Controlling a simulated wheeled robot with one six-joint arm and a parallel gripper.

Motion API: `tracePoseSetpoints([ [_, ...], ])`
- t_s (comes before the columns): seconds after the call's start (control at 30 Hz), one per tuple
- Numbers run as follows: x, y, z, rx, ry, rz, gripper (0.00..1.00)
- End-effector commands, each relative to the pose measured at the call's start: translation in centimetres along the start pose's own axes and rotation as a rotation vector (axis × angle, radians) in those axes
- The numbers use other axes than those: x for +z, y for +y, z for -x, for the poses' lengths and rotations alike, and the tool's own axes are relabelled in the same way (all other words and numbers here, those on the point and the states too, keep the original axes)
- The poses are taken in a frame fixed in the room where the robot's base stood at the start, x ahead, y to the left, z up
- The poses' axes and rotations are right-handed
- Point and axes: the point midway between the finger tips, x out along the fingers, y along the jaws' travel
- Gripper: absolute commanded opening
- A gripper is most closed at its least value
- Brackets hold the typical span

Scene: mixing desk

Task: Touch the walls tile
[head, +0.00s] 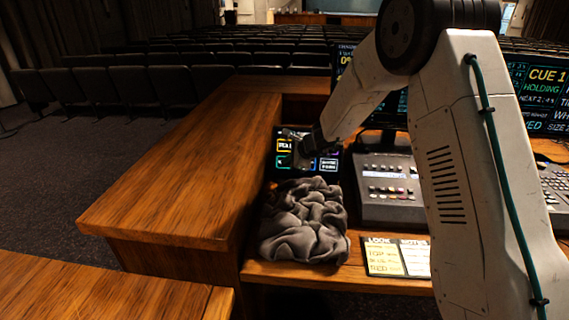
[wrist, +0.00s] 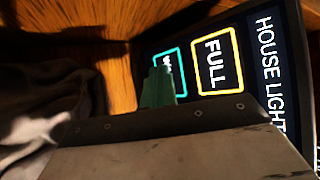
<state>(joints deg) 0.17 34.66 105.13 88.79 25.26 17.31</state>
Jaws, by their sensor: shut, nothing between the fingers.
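The touch panel (head: 328,165) stands upright at the back of the desk's left bay, with several outlined tiles. In the wrist view the panel (wrist: 233,25) appears turned sideways, with the heading HOUSE LIGHT partly cut off. A yellow-outlined FULL tile (wrist: 214,60) is clear. Beside it is a cyan-outlined tile (wrist: 172,58) whose label begins with W, probably the walls tile; a fingertip hides part of it. My gripper (head: 300,160) is shut and empty in front of the panel's left part. Its green fingertip (wrist: 158,88) overlaps the cyan tile; I cannot tell whether it touches.
A crumpled grey cloth (head: 305,222) lies on the desk just below the panel; it also shows in the wrist view (wrist: 55,95). A mixing console (head: 388,190) and a LOOK NOTES sheet (head: 396,256) are to the right. A raised wooden ledge (head: 185,165) borders the left.

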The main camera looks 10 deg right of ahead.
Motion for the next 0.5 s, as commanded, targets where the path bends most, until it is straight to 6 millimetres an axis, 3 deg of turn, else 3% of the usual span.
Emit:
tracePoseSetpoints([
  [0.5, 0.44, 0.42, 0.62, -0.001, 0.0, -0.001, 0.0],
])
